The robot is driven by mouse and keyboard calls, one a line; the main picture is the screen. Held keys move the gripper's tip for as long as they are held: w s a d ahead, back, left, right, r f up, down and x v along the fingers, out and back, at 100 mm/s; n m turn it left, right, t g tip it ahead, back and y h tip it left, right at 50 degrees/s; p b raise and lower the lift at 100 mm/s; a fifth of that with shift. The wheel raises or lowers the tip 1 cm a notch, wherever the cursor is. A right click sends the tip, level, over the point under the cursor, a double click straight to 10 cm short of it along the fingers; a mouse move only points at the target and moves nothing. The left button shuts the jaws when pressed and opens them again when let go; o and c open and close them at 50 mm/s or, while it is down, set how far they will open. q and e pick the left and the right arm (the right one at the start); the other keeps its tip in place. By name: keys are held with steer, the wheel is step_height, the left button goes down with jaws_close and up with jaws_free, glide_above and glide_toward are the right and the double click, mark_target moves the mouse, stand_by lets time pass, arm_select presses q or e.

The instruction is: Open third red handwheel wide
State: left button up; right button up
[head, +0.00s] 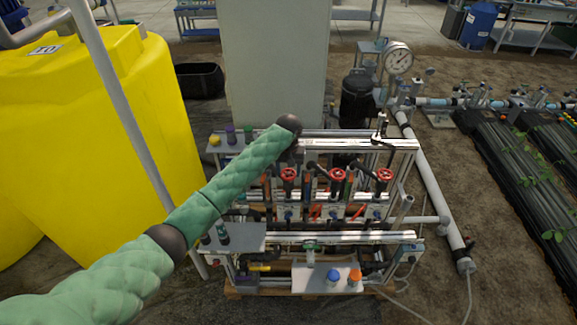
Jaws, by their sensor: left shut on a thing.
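Three red handwheels show in a row on the skid in the head view: a left one (288,175), a middle one (337,174) and a right one (385,175). My green-sleeved left arm crosses the picture from the lower left and may hide part of the row's left end. My left gripper (291,159) is small and dark, below the dark wrist, at the top of the left visible handwheel. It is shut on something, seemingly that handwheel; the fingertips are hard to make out. My right gripper is not in view.
A yellow tank (95,130) stands at the left, and a grey cabinet (275,65) stands behind the skid. A pressure gauge (398,59) rises behind right. A white pipe (432,190) runs along the right. A front shelf (312,281) carries blue and orange-capped bottles.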

arm_select(q)
steer(key=n+p, duration=0.1)
steer(key=n, duration=0.1)
steer(key=shift+d+r+n, duration=0.1)
steer(key=shift+r+n, duration=0.05)
steer(key=shift+n, duration=0.25)
steer(key=n, duration=0.3)
steer(key=shift+n, duration=0.3)
steer(key=n, duration=0.8)
steer(key=shift+n, duration=0.5)
steer(key=shift+w, duration=0.1)
steer(key=o, duration=1)
